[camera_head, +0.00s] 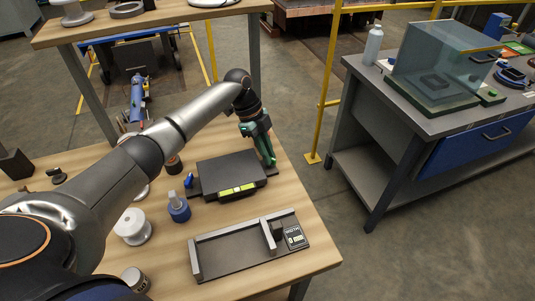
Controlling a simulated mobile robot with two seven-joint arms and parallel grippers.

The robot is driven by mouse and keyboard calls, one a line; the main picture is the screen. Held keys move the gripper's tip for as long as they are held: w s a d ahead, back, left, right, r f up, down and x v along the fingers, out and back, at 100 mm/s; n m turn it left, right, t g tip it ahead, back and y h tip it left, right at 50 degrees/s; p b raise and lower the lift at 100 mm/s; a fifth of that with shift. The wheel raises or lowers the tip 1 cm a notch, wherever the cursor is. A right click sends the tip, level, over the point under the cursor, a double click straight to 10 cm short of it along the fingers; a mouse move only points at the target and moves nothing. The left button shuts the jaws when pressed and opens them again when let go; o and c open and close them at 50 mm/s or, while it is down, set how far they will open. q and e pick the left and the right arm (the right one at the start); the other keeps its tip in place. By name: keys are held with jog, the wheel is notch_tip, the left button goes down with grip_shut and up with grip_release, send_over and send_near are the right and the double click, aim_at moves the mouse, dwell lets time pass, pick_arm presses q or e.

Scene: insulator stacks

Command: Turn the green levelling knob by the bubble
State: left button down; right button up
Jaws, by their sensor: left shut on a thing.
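A dark levelling plate (230,171) lies on the wooden table, with a yellow-green bubble vial (237,189) along its front edge. A blue knob (188,180) stands at the plate's left end. My left gripper (270,161), with teal-green fingers, reaches down at the plate's right end, right of and behind the bubble. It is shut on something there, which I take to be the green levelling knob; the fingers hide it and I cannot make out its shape. The bubble's exact position in the vial is too small to tell. My right gripper is not in view.
A grey fixture tray (225,259) with raised rails and a small display (295,238) lies in front. A blue-and-grey bottle-shaped part (178,207) and a white spool (132,227) stand to the left. A yellow rail (324,90) and a second bench are to the right.

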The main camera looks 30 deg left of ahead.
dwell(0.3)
pick_arm(q)
jog(key=c, duration=0.9)
grip_release()
jog(key=v, duration=1.2)
jog(key=shift+r, duration=0.3)
jog(key=shift+s, duration=0.1)
